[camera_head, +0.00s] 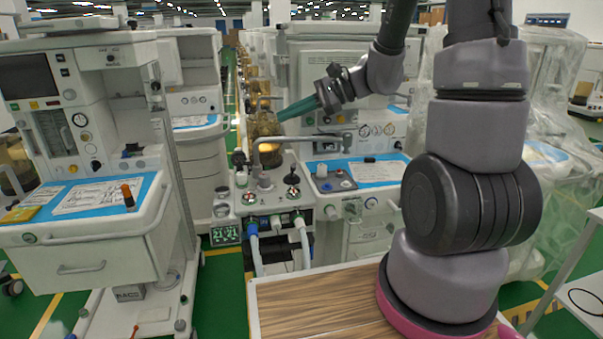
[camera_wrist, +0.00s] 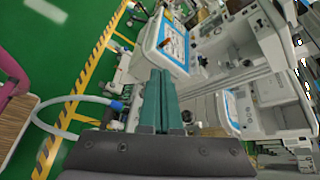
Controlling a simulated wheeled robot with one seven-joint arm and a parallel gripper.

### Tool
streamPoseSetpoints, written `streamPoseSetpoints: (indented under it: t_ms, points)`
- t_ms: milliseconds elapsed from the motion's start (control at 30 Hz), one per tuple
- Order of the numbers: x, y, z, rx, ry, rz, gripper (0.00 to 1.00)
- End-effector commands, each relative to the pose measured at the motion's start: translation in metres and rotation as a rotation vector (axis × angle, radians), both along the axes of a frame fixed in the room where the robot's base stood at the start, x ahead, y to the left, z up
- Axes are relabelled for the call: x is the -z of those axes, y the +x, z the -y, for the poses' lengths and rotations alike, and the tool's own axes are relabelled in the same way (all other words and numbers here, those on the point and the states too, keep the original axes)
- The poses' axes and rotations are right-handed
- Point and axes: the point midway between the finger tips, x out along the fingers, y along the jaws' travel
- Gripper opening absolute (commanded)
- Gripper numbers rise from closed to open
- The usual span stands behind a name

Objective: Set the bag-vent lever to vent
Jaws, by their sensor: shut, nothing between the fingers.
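My gripper (camera_head: 281,115) has teal fingers that are shut and empty. They point left and slightly down, above the middle anaesthesia machine, apart from its controls. In the wrist view the two teal fingers (camera_wrist: 160,75) lie side by side, with machines and floor beyond. The breathing block (camera_head: 250,207) of the middle machine carries a grey knob (camera_head: 264,181) and a black-topped control (camera_head: 292,179) on its top. A curved metal tube (camera_head: 270,140) rises behind them. I cannot tell for certain which of these controls is the bag-vent lever, or its setting.
Hoses (camera_head: 254,250) hang from the block's front, next to a green display (camera_head: 226,235). Another cart (camera_head: 88,215) stands at the left. A wooden-topped surface (camera_head: 320,300) is in front. Plastic-wrapped equipment (camera_head: 550,110) stands at the right. Green floor shows between carts.

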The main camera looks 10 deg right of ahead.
Motion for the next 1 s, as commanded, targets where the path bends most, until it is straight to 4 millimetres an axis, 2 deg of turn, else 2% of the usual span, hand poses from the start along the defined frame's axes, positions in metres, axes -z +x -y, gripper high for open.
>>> streamPoseSetpoints:
  t_ms: [33,167,300,433,500,600,733,1000]
  points:
    - [0.018,0.017,0.003,0.066,0.063,-0.048,0.00]
    - [0.061,0.064,0.019,0.266,0.211,-0.123,0.00]
    - [0.124,0.105,0.052,0.517,0.317,-0.185,0.00]
    - [0.187,0.126,0.090,0.739,0.356,-0.218,0.00]
    - [0.216,0.130,0.108,0.840,0.359,-0.229,0.00]
    - [0.249,0.130,0.129,0.947,0.351,-0.235,0.00]
    - [0.271,0.128,0.144,1.022,0.340,-0.238,0.00]
    - [0.275,0.128,0.148,1.040,0.338,-0.236,0.00]
